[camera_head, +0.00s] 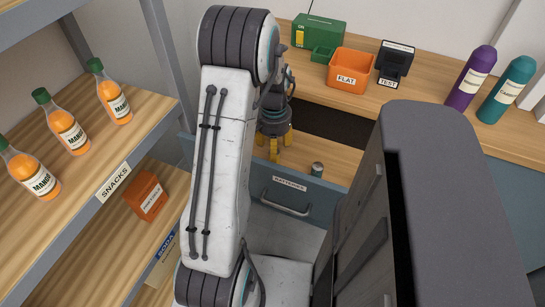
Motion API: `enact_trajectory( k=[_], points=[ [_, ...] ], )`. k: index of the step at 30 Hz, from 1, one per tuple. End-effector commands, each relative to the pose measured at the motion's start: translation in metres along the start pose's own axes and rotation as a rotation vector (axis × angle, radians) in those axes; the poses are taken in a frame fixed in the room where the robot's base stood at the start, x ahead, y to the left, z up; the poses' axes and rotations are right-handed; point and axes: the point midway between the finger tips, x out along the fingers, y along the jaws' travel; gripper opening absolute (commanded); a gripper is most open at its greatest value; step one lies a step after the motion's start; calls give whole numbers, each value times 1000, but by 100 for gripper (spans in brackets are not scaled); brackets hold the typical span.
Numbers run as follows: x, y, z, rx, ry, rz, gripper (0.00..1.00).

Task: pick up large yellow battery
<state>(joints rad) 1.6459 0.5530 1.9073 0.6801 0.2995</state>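My gripper (274,146) hangs over the open drawer labelled BATTERIES (322,194), pointing down, with its yellow fingers spread apart. I see nothing held between them. A small grey-green battery (317,169) stands in the drawer to the right of the gripper, near the drawer front. I cannot make out a large yellow battery apart from the yellow fingers. My arm hides the left part of the drawer.
The counter holds a green box (318,31), an orange FLAT bin (350,71), a black TEST device (395,61), a purple bottle (471,78) and a teal bottle (507,90). A shelf with mango bottles (68,131) and an orange box (146,195) stands at left.

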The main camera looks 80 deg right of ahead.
Motion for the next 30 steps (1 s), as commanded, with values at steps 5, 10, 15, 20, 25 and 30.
enact_trajectory(
  k=[5, 10, 15, 20, 25, 30],
  points=[
    [24, 2, 0, 0, -4, 1, 60],
    [38, 2, 0, 0, -3, 1, 60],
    [41, 2, 0, -1, -2, 1, 60],
    [41, 2, 0, -1, -1, 0, 60],
    [41, 2, 0, -1, -1, 0, 48],
    [41, 2, 0, -1, -1, 0, 33]
  ],
)
